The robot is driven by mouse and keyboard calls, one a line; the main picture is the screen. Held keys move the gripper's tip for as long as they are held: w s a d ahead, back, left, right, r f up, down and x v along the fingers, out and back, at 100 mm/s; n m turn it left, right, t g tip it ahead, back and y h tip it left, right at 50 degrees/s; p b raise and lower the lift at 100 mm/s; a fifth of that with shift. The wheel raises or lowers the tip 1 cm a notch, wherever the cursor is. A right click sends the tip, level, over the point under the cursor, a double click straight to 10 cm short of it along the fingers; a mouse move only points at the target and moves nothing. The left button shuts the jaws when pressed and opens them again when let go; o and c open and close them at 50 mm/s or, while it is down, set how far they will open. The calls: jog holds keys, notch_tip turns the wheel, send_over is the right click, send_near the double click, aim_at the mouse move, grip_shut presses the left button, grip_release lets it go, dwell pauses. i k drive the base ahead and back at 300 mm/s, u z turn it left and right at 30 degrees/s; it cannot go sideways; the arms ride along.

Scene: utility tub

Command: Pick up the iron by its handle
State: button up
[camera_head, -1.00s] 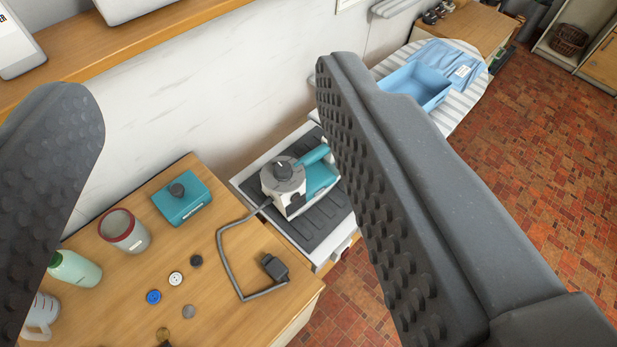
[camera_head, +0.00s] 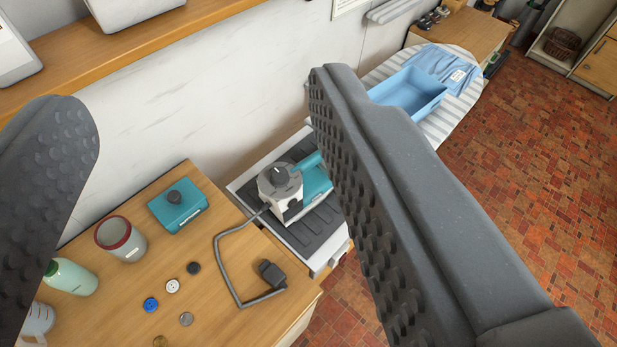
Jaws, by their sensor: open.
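The iron (camera_head: 283,188) is grey-white and teal with a dark dial on top. It sits on a dark ribbed mat (camera_head: 308,228) on a white-edged stand beside the wooden counter. Its teal handle (camera_head: 307,166) points up and right and is partly hidden behind my right finger. A grey cord (camera_head: 222,262) runs from the iron onto the counter and ends in a dark plug (camera_head: 271,273). My gripper (camera_head: 205,120) is open and empty, its two dark studded fingers wide apart. It is close to the camera, and the iron lies beyond it, near the right finger's inner face.
On the wooden counter (camera_head: 235,325) stand a teal box (camera_head: 178,206), a red-rimmed cup (camera_head: 120,239), a green bottle (camera_head: 72,277) and several buttons. A blue bin (camera_head: 408,95) rests on a striped ironing board behind the right finger. A wall and wooden shelf (camera_head: 110,52) run along the back.

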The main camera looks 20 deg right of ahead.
aim_at(310, 184)
jog(key=u, duration=1.85)
jog(key=k, duration=1.5)
jog(key=z, duration=1.45)
jog(key=i, duration=1.65)
jog(key=u, duration=0.05)
